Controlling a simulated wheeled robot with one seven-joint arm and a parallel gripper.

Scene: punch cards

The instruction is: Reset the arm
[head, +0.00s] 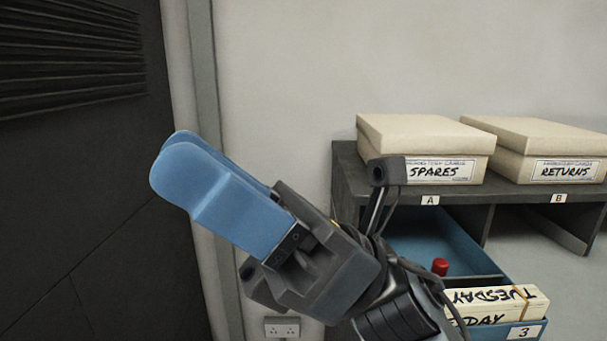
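My gripper (185,168) is raised in the left middle of the head view, in front of the pale wall and the dark panel. Its two blue fingers point up and to the left. They overlap from this side, so the gap between them is hidden. No object shows at the fingertips. My dark wrist and arm come up from the lower right and hide part of the shelf's left side.
A dark shelf unit (347,190) stands at right, marked A and B. A box labelled SPARES (425,135) and a box labelled RETURNS (540,140) sit on top. Below are a blue tray (540,328), TUESDAY card blocks (525,303) and a red-topped object (440,266).

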